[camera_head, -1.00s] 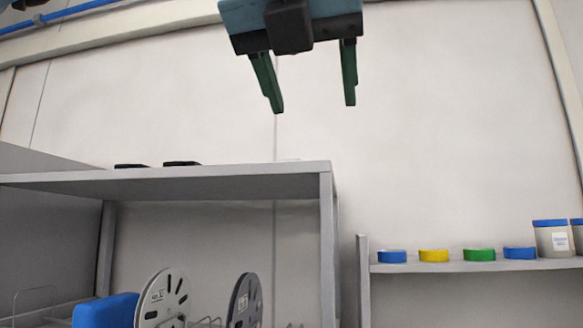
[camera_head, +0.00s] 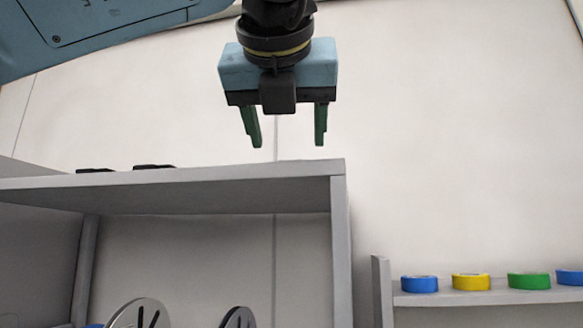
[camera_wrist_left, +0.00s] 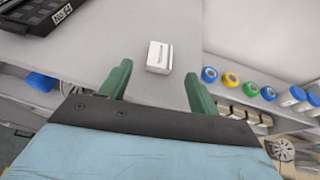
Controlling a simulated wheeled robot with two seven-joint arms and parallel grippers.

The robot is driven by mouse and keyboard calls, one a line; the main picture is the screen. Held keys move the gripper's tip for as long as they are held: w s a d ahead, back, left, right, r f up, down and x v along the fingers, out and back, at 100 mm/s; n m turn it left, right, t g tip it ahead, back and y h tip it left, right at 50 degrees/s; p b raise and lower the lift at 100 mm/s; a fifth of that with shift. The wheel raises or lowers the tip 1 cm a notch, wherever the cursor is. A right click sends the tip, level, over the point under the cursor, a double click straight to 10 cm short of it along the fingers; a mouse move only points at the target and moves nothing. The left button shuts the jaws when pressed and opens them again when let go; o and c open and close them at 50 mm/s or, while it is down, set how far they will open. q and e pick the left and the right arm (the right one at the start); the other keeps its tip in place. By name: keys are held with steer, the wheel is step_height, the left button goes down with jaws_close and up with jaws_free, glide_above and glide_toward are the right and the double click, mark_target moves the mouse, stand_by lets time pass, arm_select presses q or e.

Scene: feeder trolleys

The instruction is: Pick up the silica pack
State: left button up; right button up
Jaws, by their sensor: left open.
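My left gripper (camera_head: 285,141) hangs open and empty above the grey trolley's top shelf in the head view, with its green fingers pointing down. In the left wrist view a small white pack with a dark line on it (camera_wrist_left: 159,57), which looks like the silica pack, lies on the grey top. It shows between and beyond the two open fingers (camera_wrist_left: 157,84), apart from them. In the head view the pack cannot be made out. My right gripper is not in view.
The grey trolley (camera_head: 240,180) has dark flat items (camera_head: 154,167) on top and reels (camera_head: 140,313) below. A lower shelf (camera_head: 470,297) at right holds blue, yellow and green rolls (camera_head: 471,282). In the left wrist view a black tray (camera_wrist_left: 50,15) lies left of the pack.

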arm_select(q)
steer(key=p+x, duration=0.1)
steer(key=x, duration=0.3)
steer(key=shift+w, duration=0.3)
steer(key=shift+w+f, duration=0.15)
steer(key=shift+w, duration=0.15)
steer(key=c, duration=1.1)
steer(key=shift+o, duration=0.2)
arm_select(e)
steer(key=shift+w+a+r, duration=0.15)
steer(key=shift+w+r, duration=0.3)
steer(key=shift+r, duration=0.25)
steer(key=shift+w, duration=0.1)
